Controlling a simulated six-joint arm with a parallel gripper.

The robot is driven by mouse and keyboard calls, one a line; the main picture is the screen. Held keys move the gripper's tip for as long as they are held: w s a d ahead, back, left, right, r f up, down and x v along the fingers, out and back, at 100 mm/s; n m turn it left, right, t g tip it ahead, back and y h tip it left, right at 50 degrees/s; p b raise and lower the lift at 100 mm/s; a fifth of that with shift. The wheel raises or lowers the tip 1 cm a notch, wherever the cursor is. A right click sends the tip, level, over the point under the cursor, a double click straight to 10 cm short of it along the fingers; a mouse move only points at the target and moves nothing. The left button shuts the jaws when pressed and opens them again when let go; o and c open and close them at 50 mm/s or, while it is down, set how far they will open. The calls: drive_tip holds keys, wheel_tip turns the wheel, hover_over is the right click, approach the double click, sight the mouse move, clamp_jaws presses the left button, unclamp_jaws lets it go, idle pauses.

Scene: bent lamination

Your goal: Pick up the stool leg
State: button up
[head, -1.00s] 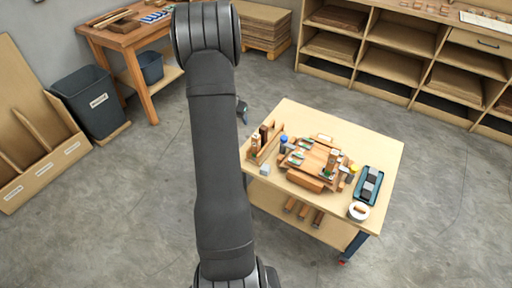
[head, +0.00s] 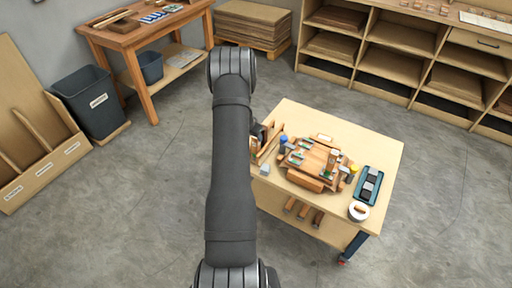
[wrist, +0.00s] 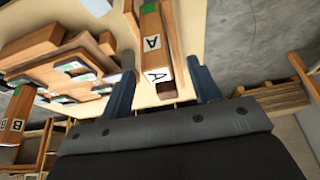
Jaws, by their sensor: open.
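A wooden stool leg with a green end patch and an "A" label (wrist: 152,38) lies between my finger lines in the wrist view. My gripper (wrist: 164,86) is open, one blue finger on each side of the leg; whether they touch it I cannot tell. In the head view my gripper (head: 259,131) is at the table's left edge, by the wooden rack (head: 270,144), and is mostly hidden by my arm. Another leg, labelled "B" (wrist: 14,124), shows at the left of the wrist view, by the stacked wooden lamination form (wrist: 50,55).
The table's back right is clear.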

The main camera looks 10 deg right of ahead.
drive_tip(key=shift+s+x, duration=0.15)
drive_tip(key=shift+x, duration=1.35)
drive_tip(key=shift+s+x, duration=0.1)
drive_tip(key=shift+x, duration=1.35)
drive_tip(key=shift+f, duration=0.1)
drive_tip(key=c, duration=1.2)
